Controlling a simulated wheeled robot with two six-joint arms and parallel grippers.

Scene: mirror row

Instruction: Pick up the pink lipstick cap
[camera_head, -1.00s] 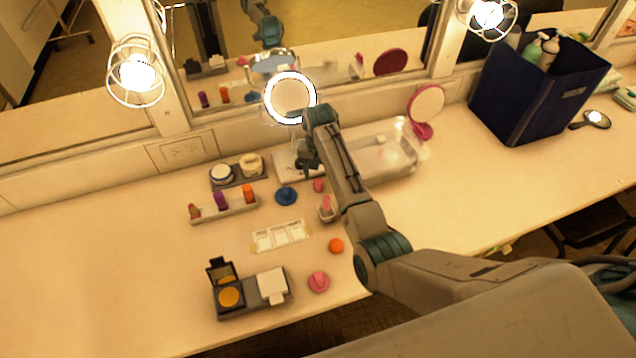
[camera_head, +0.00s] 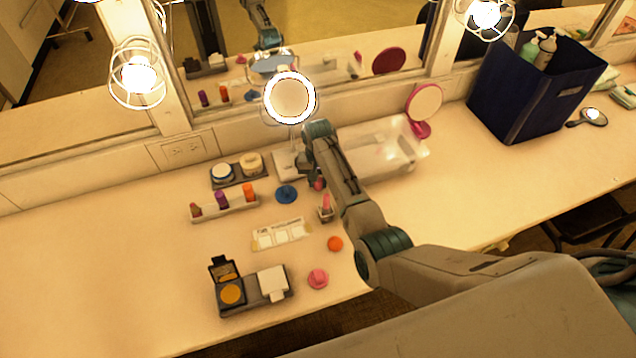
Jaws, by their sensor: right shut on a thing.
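The small pink lipstick cap (camera_head: 319,184) is at the counter's middle, just right of a blue round lid. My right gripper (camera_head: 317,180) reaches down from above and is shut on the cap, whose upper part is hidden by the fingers. I cannot tell whether the cap touches the counter. An open pink lipstick (camera_head: 326,203) stands in a small holder just in front of the cap. My left gripper is not in view.
The blue lid (camera_head: 286,194), lipstick rack (camera_head: 238,208), lit round mirror (camera_head: 290,98) and clear tray (camera_head: 395,155) are close by. An orange cap (camera_head: 335,244), a pink lid (camera_head: 318,279) and compacts (camera_head: 265,302) lie in front. A dark blue bin (camera_head: 520,105) stands right.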

